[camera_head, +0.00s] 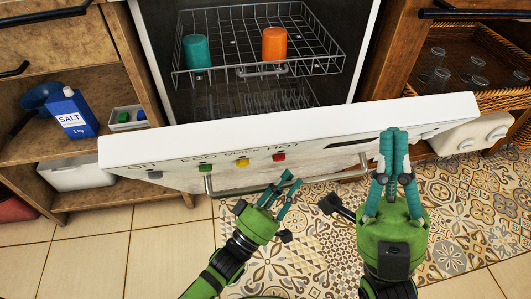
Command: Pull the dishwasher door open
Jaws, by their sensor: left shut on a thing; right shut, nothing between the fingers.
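The white dishwasher door (310,130) is partly open, tilted forward from the top, with green, yellow and red buttons and printed labels on its front panel. A metal bar handle (235,191) runs across the door below the buttons. My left gripper (286,186) is at the middle of this handle, its teal fingers shut on the bar. My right gripper (395,133) is shut and empty, upright in front of the right part of the door, hiding some of the panel. I cannot tell whether it touches the door.
Inside, a wire rack (312,50) holds a teal cup (197,51) and an orange cup (274,44). Wooden shelves at the left hold a blue salt box (73,113). A wicker basket (488,88) with glasses is at the right. Patterned floor (460,200) lies in front.

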